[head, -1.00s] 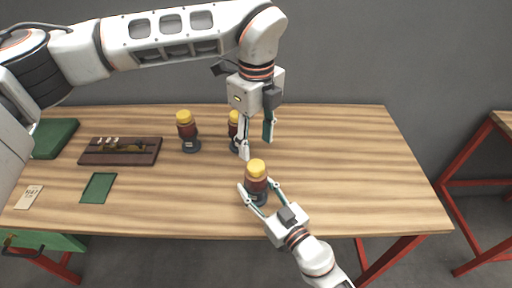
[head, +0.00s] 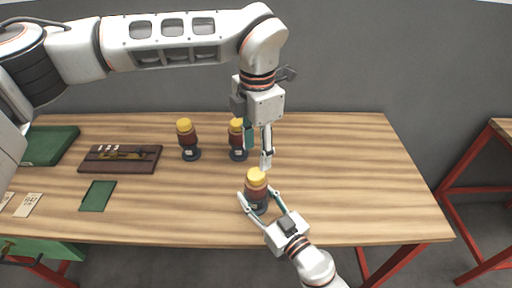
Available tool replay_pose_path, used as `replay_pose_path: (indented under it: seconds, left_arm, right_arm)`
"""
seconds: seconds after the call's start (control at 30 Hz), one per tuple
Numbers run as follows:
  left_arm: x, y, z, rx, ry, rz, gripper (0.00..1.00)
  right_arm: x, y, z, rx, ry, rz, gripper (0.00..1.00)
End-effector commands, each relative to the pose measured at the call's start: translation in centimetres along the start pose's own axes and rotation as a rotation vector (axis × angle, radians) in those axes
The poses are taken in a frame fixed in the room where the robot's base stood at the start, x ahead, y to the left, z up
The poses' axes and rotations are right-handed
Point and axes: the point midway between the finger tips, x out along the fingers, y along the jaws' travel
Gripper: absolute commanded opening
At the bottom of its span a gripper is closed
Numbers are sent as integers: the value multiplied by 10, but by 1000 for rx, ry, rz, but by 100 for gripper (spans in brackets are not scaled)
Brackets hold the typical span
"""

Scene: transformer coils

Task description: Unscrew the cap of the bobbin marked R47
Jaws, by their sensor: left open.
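Three dark red bobbins with yellow caps stand upright on the table. The front bobbin (head: 256,187) has its yellow cap (head: 256,175) on top. My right gripper (head: 256,195) reaches in from the front with a finger on each side of this bobbin and appears shut on its lower body. My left gripper (head: 258,160) points down above and behind the cap, open and empty, its fingers apart. The back left bobbin (head: 188,140) is free. The back middle bobbin (head: 237,140) is partly behind my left gripper. The bobbin labels are too small to read.
A dark wooden rack (head: 120,159) with small metal parts, a green tray (head: 52,146), a green mat (head: 97,196) and a paper card (head: 28,205) lie on the left. The right half of the wooden table (head: 350,180) is clear.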

Motion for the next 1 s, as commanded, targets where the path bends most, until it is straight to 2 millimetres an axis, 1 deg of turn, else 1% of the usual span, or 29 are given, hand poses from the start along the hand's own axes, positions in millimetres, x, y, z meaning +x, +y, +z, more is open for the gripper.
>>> replay_pose_path:
  seconds: [0.1, 1.0]
  left_arm:
    - [0, 0, 0, 219, 1, 2, 45]
    - [0, 1, 0, 1900, -2, 1, 45]
  right_arm:
    - [0, 0, 0, -1, 0, 1, 0]
    - [0, 0, 0, -1, 0, 1, 0]
